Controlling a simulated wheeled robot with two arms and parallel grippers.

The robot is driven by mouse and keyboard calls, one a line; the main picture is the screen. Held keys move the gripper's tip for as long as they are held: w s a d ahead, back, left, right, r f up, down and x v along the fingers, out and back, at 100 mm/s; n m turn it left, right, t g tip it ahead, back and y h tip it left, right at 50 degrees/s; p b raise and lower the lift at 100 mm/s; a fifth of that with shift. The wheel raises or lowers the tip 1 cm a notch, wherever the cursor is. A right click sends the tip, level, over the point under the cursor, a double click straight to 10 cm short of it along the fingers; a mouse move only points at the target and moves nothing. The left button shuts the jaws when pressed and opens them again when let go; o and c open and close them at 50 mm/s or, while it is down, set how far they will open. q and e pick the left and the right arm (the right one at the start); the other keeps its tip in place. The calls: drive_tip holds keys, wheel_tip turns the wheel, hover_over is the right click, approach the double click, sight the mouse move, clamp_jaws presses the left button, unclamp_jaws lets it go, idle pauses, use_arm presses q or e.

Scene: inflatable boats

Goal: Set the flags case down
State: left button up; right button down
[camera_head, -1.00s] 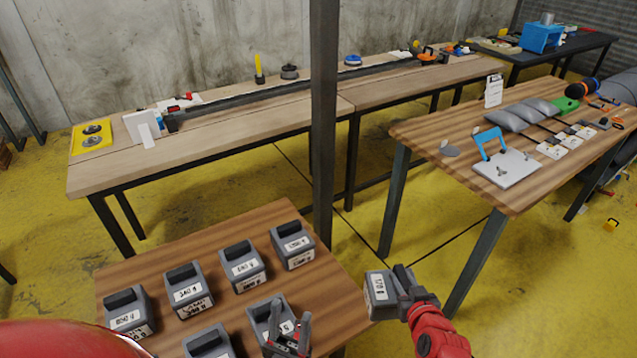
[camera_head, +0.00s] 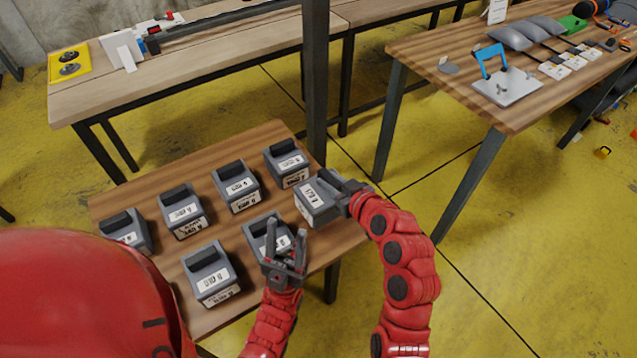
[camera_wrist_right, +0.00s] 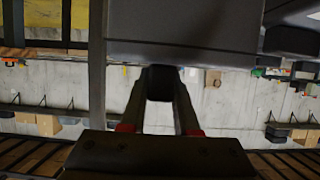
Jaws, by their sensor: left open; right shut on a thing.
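A grey case (camera_head: 316,204) with a white label and dark handle hangs in my right gripper (camera_head: 346,190), over the right edge of the near wooden table (camera_head: 347,240). I take it as the flags case; its label is too small to read surely. In the right wrist view the case (camera_wrist_right: 185,30) fills the top middle, with the gripper (camera_wrist_right: 160,85) shut on its handle. Whether its base touches the table cannot be told. My left gripper (camera_head: 286,238) is open, in front of another grey case (camera_head: 262,228), partly hiding it.
Several similar labelled grey cases stand in rows on the table, including one (camera_head: 287,160) just left of the held case and one (camera_head: 211,273) at the front. A dark post (camera_head: 315,80) rises close behind. Another wooden table (camera_head: 430,60) stands at right.

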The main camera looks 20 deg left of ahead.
sight(330, 198)
wheel_tip(330, 198, down, 6)
drive_tip(key=shift+p, duration=0.3)
drive_tip(key=shift+w, duration=0.1)
drive_tip(key=shift+f, duration=0.2)
drive_tip(key=c, duration=0.6)
unclamp_jaws()
drive_tip(key=shift+c, duration=0.2)
